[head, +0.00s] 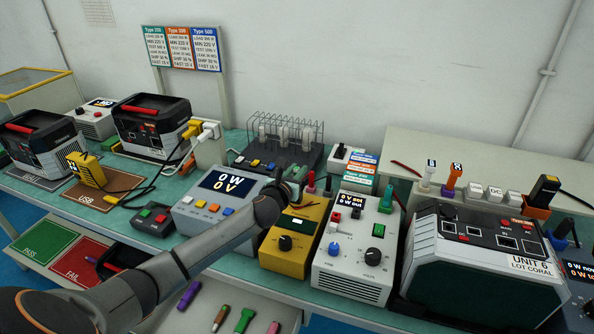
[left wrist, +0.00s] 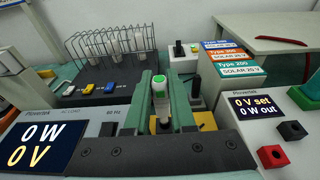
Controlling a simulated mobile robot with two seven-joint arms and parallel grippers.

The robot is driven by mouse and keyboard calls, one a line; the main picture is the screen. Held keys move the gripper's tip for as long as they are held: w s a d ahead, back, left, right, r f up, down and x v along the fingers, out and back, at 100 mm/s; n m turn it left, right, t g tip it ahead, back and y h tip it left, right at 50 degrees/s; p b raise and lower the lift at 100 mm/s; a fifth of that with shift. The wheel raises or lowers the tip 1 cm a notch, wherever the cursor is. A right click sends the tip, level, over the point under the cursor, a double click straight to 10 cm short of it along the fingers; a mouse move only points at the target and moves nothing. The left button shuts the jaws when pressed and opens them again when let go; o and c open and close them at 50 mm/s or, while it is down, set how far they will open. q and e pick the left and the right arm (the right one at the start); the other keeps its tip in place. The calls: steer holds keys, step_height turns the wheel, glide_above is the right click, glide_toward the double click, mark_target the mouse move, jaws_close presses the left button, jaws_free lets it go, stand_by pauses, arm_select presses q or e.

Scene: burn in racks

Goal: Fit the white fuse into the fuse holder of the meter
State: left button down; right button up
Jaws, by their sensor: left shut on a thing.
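The yellow meter (head: 277,258) with a dark dial stands on the bench in the middle of the head view. My left gripper (head: 298,187) is over its far end. In the left wrist view, my left gripper (left wrist: 161,100) has its two green fingers shut on the white fuse (left wrist: 161,101), an upright white cylinder with a green top. A bit of the yellow meter (left wrist: 206,120) shows behind the fingers. The fuse holder is hidden by the gripper, and I cannot tell whether the fuse touches it. My right gripper is not in view.
A grey AC load box (head: 208,212) stands left of the meter and a white supply box (head: 350,262) close on its right. Behind is a black rack with wire hoops (head: 275,160). A large tester (head: 480,270) stands further right. Little free room surrounds the meter.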

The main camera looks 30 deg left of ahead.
arm_select(q)
steer(key=shift+f+b, duration=1.05)
steer(key=shift+f, duration=0.65)
steer(key=c, duration=0.7)
jaws_free()
steer(key=shift+s, duration=0.1)
steer(key=v, duration=1.2)
steer(key=shift+s+r+p, duration=0.15)
steer(key=shift+s+p, duration=0.05)
steer(key=shift+p, duration=0.2)
